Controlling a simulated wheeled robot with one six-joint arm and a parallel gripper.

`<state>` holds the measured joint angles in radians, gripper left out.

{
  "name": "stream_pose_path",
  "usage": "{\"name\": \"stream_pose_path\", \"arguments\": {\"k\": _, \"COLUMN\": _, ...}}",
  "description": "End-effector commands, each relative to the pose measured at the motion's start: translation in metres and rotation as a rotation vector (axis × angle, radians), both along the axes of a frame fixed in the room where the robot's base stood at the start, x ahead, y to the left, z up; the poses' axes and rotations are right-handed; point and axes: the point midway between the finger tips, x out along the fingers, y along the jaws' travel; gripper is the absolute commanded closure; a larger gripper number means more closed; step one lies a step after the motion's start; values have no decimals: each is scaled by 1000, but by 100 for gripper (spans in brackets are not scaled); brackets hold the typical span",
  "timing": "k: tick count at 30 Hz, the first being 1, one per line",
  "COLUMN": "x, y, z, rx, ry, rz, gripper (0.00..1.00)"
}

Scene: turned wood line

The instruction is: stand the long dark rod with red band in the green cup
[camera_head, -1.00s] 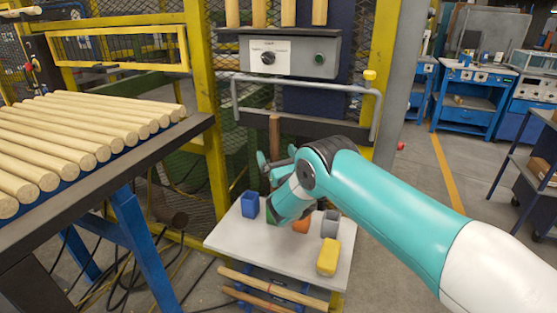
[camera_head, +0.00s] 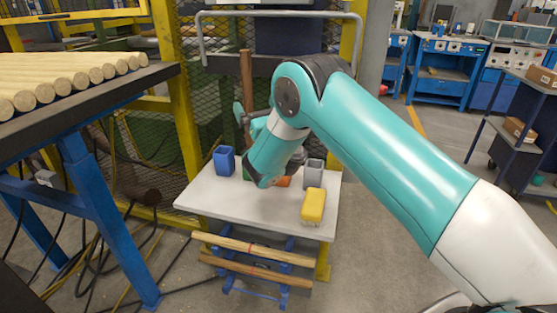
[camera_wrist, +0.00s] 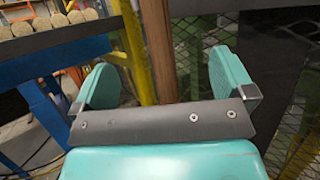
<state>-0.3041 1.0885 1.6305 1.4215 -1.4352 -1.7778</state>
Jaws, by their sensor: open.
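A long dark brown rod (camera_head: 246,82) stands upright behind my wrist in the head view, its lower end hidden. I cannot see a red band on it. In the wrist view, the rod (camera_wrist: 160,50) rises between the two teal fingers of my gripper (camera_wrist: 165,85), with clear gaps on both sides. My gripper (camera_head: 252,115) is open around or just in front of the rod. The green cup is almost wholly hidden behind my wrist on the white table (camera_head: 205,195), so I cannot tell whether the rod's foot is inside it.
A light rod with a reddish mark (camera_head: 265,253) and a browner rod (camera_head: 262,271) lie on the rack below. A mesh fence stands behind.

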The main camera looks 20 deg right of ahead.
Motion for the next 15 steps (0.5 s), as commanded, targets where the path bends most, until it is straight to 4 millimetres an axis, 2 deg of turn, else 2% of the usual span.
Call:
{"name": "stream_pose_path", "arguments": {"k": 1, "x": -3, "y": 0, "z": -9, "rx": 2, "ry": -2, "rz": 1, "gripper": 0}}
{"name": "stream_pose_path", "arguments": {"k": 15, "x": -40, "y": -6, "z": -25, "rx": 0, "ry": -2, "rz": 1, "gripper": 0}}
